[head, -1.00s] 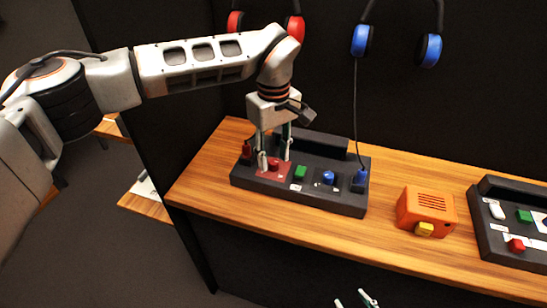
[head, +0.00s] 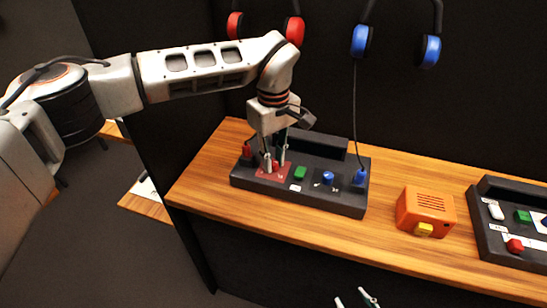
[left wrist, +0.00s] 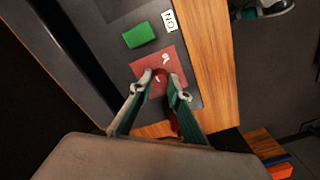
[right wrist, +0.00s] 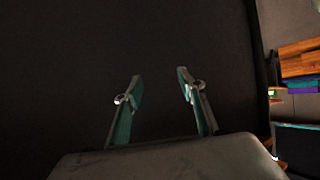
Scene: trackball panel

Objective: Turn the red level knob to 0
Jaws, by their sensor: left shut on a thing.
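The red level knob (left wrist: 160,75) sits on a red square plate (left wrist: 170,59) with white marks, at the left part of a dark panel (head: 318,204). My left gripper (head: 275,168) points down over it from above. In the left wrist view its fingertips (left wrist: 162,82) are closed around the knob, one on each side. The fingers hide much of the knob, so its setting is not readable. My right gripper (right wrist: 157,90) is open and empty before a dark surface. Its fingertips also show at the bottom of the head view (head: 355,300).
On the panel stand a green button (head: 300,173), a blue knob (head: 328,178) and a blue plug (head: 360,176) with a cable. A red plug (head: 247,151) is left of the gripper. An orange box (head: 425,209) and second panel (head: 495,240) stand right. Headphones hang behind.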

